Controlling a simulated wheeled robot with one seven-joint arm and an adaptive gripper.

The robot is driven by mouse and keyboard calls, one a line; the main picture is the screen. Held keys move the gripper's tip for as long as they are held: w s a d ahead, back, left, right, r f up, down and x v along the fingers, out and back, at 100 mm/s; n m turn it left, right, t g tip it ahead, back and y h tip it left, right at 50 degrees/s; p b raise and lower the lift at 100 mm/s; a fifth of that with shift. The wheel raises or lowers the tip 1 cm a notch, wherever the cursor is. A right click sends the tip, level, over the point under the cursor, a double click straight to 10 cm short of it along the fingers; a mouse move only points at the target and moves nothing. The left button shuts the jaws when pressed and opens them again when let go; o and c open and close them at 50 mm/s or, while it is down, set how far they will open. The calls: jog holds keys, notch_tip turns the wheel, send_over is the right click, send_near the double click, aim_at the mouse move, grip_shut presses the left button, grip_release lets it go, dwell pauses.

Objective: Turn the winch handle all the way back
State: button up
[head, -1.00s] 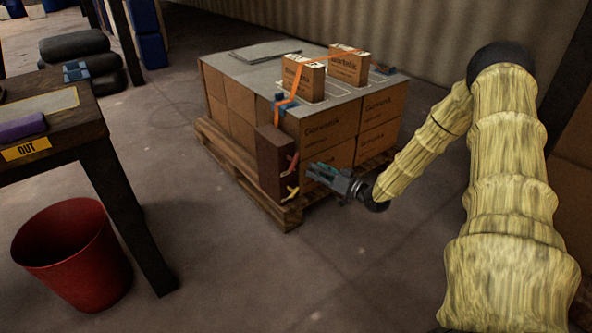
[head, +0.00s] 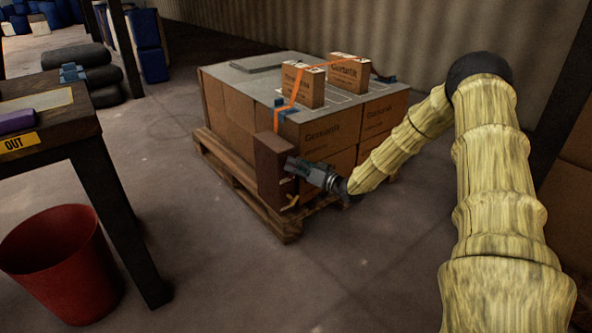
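A dark red-brown upright box (head: 270,165) stands at the near corner of the loaded pallet. A small yellow handle (head: 293,201) shows low on its right side. My gripper (head: 289,164) reaches in from the right, with its fingertips at the right side of this box, above the yellow handle. The gripper hides that part of the box, where a red handle showed earlier. I cannot tell whether the fingers touch or hold the handle, or whether they are open or shut. Which of the handles is the winch handle is not clear.
A wooden pallet (head: 283,232) carries stacked cartons (head: 322,126). An orange strap (head: 297,85) runs over two small boxes on top. A table (head: 60,154) with an OUT label and a red bin (head: 62,265) stand at left. The floor between is clear.

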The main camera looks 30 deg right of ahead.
jog(key=shift+w, duration=0.2)
grip_shut()
jog(key=shift+a, duration=0.1)
